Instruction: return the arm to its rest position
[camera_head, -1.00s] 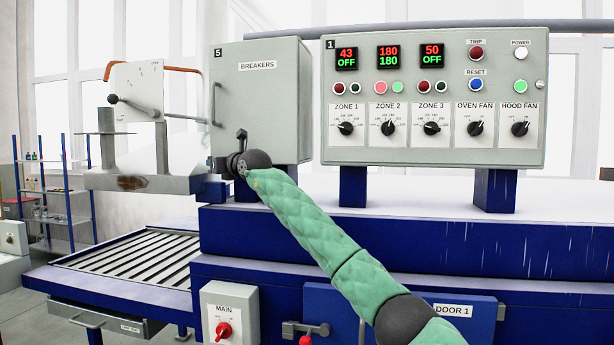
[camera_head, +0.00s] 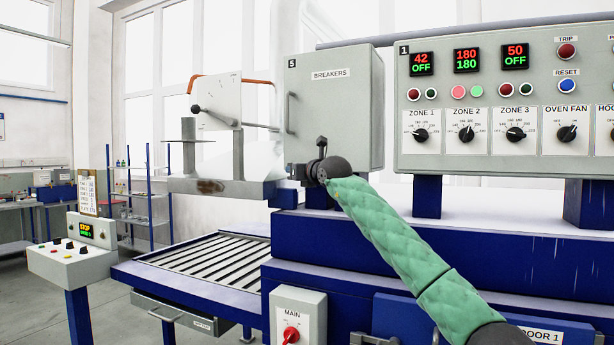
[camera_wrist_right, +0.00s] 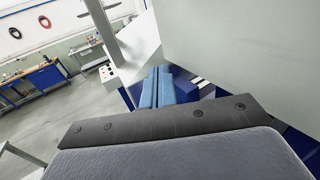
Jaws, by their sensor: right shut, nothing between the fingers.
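My right arm, in a green quilted sleeve, reaches from the lower right up to the front of the grey BREAKERS cabinet (camera_head: 345,105). My right gripper (camera_head: 321,146) shows small and dark beyond the black wrist, in front of the cabinet's lower left corner. Whether it touches the cabinet cannot be told. In the right wrist view the blue fingers (camera_wrist_right: 158,86) lie side by side, shut and empty, with a pale grey surface close on the right. My left gripper is not in view.
The control panel (camera_head: 500,150) stands right of the cabinet above a blue housing. A roller table (camera_head: 215,268) and the MAIN switch box (camera_head: 298,318) are below. A pedestal control box (camera_head: 70,262) stands left, with open floor around it.

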